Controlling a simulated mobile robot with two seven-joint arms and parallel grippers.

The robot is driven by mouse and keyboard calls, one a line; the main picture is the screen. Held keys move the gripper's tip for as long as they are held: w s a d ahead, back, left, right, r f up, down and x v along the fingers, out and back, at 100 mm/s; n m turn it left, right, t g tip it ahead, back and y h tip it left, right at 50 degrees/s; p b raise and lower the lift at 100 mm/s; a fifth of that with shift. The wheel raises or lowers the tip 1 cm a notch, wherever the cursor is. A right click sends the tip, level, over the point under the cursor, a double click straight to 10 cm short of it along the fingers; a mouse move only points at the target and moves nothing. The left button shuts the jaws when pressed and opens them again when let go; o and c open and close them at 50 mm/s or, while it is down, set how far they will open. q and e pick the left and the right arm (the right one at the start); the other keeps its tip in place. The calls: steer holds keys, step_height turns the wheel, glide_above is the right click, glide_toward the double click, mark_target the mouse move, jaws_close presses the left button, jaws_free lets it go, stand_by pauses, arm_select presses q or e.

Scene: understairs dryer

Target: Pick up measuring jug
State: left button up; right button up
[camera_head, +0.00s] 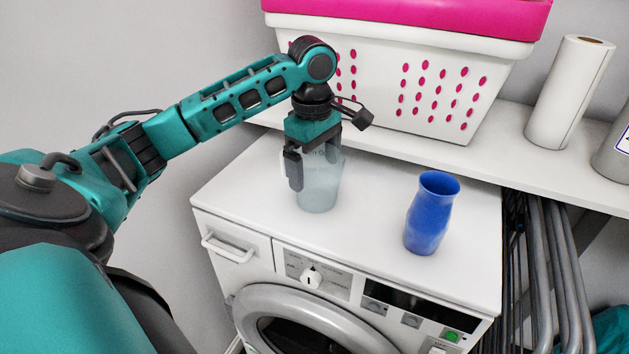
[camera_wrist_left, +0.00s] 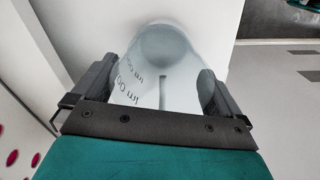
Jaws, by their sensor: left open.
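The measuring jug (camera_head: 321,184) is a clear, greyish vessel with printed markings. It stands upright on the left part of the white dryer top. My left gripper (camera_head: 315,170) is over the jug from above, with its fingers down beside the upper part of the jug. In the left wrist view the jug (camera_wrist_left: 165,70) lies between the two open fingers of the left gripper (camera_wrist_left: 160,95). Whether a finger touches the jug I cannot tell. The gripper hides part of the jug's rim. My right gripper is not in view.
A blue vase-like cup (camera_head: 431,215) stands on the dryer top (camera_head: 375,205), right of the jug. A folded metal rack (camera_head: 545,260) stands right of the dryer.

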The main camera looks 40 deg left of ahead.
arm_select(q)
steer(key=c, duration=0.7)
steer(key=shift+r, duration=0.1)
